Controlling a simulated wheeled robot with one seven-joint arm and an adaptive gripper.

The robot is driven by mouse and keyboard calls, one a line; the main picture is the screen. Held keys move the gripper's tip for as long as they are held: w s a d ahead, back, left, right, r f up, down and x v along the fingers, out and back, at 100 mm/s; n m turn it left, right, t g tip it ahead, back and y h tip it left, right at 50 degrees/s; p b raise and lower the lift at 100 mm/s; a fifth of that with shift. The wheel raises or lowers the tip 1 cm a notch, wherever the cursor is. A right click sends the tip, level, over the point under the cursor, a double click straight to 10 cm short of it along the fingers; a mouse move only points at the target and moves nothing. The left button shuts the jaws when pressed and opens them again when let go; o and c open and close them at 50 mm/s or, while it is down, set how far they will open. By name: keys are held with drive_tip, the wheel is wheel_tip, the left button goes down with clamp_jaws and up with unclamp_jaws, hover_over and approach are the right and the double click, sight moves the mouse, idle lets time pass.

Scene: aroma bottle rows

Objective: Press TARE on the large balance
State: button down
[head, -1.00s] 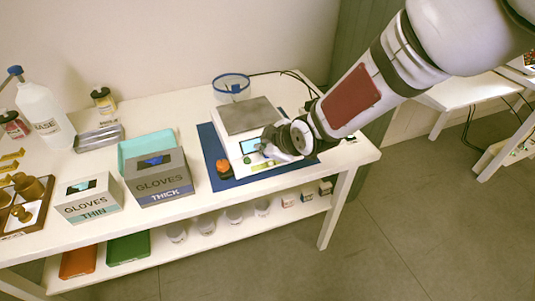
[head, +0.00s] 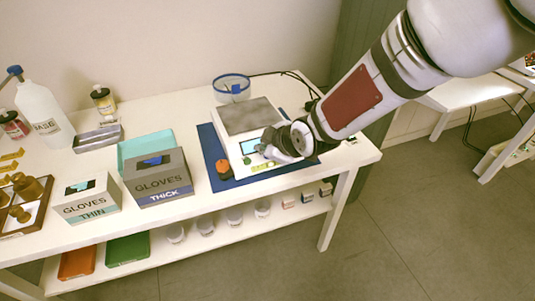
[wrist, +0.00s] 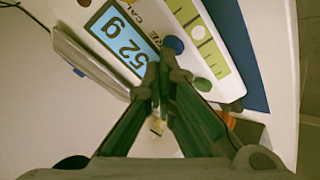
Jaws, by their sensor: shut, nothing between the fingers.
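The large balance (head: 236,157) is white with a grey square pan (head: 248,115) and stands on a blue mat. Its lit display (wrist: 122,40) reads what looks like "52 g" in the wrist view. A blue round button (wrist: 174,45) and a green round button (wrist: 203,84) sit on its front panel, beside a yellow-green strip (wrist: 207,45). I cannot tell whether the tips touch the panel.
An orange-and-dark object (head: 223,169) is on the blue mat (head: 213,152), left of the balance. A blue-rimmed clear container (head: 232,88) stands behind it. Glove boxes (head: 160,180) stand farther left. The table's front edge lies close to the balance.

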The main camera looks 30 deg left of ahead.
drive_tip(key=shift+r+p, duration=0.3)
drive_tip(key=shift+r, duration=0.4)
drive_tip(key=shift+r, duration=0.1)
drive_tip(key=shift+r+p, duration=1.55)
drive_tip(key=shift+r, duration=0.9)
drive_tip(key=shift+d, duration=0.1)
